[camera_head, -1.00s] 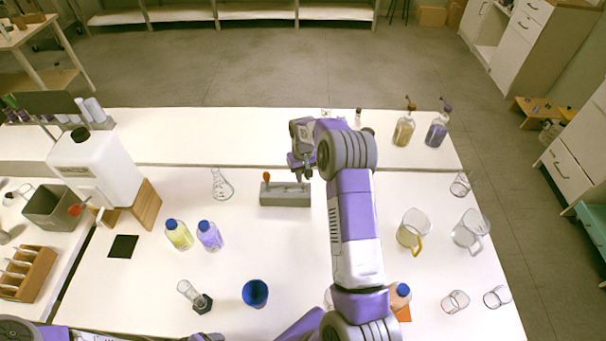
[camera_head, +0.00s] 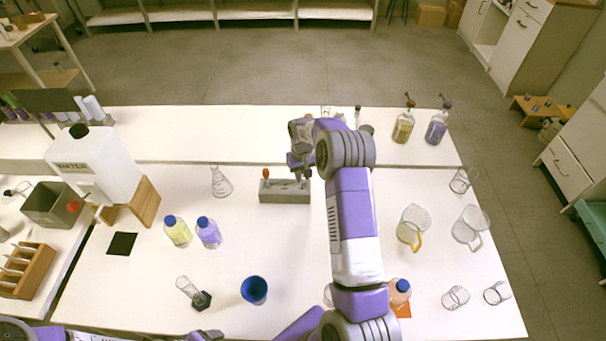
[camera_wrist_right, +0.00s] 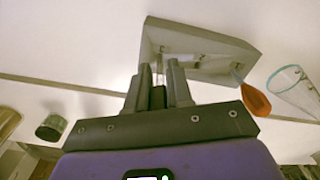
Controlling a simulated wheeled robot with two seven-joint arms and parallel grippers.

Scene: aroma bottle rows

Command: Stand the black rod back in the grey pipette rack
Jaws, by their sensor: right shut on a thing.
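The grey pipette rack (camera_head: 284,196) stands on the white bench in the middle of the head view, and its holed face shows in the right wrist view (camera_wrist_right: 215,68). My right gripper (camera_head: 301,174) is over the right part of the rack. In the wrist view its fingers (camera_wrist_right: 160,76) are shut on the black rod (camera_wrist_right: 157,97), of which only a short dark piece shows between them. The fingertips overlap the rack's near side, and I cannot tell whether the rod is in a hole. My left gripper (camera_head: 210,334) barely shows at the bottom edge.
An orange-topped tool (camera_head: 266,173) stands in the rack's left end. A conical flask (camera_head: 221,183) stands left of the rack. Yellow (camera_head: 177,233) and purple (camera_head: 208,234) bottles and a blue cup (camera_head: 254,290) stand nearer. Glass jugs (camera_head: 412,226) are at right.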

